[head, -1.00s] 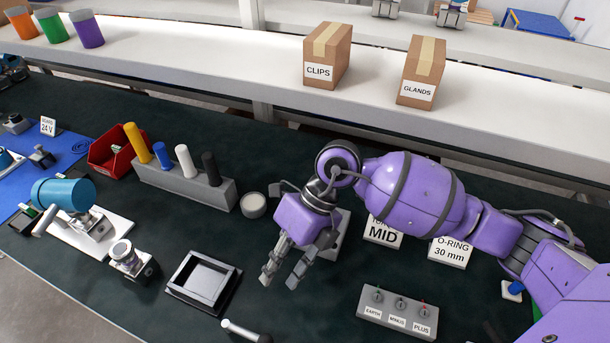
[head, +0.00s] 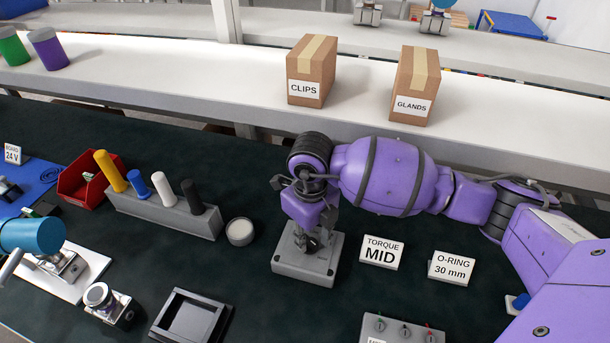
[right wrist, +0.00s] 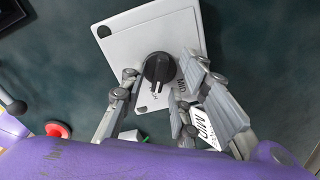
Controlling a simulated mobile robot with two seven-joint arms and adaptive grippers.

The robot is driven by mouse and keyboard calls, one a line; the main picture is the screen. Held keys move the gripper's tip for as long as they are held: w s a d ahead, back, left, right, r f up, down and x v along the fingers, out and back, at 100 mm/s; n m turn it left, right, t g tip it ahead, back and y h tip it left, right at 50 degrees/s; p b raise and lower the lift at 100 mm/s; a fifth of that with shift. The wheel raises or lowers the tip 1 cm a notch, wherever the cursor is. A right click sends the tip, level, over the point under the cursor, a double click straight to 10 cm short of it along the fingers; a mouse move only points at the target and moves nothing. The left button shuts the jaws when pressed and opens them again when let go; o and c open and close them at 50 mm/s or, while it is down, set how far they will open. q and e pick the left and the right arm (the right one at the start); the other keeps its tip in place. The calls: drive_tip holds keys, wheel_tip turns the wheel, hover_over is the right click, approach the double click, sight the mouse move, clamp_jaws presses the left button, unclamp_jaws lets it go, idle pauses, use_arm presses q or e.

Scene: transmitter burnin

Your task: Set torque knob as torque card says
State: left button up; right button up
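The torque card (head: 382,252) reads "TORQUE MID" and stands right of a grey box (head: 290,268). In the right wrist view, the box's pale top (right wrist: 120,40) carries a round black torque knob (right wrist: 158,68). Its white pointer mark faces the bottom of that view, and a "MID" label lies to the knob's right. My right gripper (head: 312,243) is over the box, pointing down. Its fingers (right wrist: 158,78) are apart on either side of the knob, with a gap on the left. The right finger's contact is unclear. My left gripper is not in view.
A round pale disc (head: 240,232), a rack of coloured posts (head: 160,211) and a black tray (head: 160,328) are to the left. Boxes stand on the shelf behind.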

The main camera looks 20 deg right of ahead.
drive_tip(key=shift+c, duration=0.4)
clamp_jaws()
drive_tip(key=shift+n, duration=0.8)
drive_tip(key=n+b, duration=0.1)
drive_tip(key=n, duration=0.1)
drive_tip(key=shift+f+n, duration=0.1)
drive_tip(key=shift+n, duration=0.2)
drive_tip(key=n+b, duration=0.1)
drive_tip(key=n, duration=0.2)
drive_tip(key=shift+n, duration=0.3)
drive_tip(key=n+b, duration=0.1)
drive_tip(key=n, duration=0.1)
drive_tip(key=shift+n+b, duration=0.3)
drive_tip(key=shift+n, duration=0.1)
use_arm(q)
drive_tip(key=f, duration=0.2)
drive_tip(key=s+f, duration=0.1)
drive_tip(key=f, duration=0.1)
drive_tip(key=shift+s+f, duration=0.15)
use_arm(e)
drive_tip(key=shift+n, duration=0.5)
use_arm(q)
drive_tip(key=shift+b, duration=0.3)
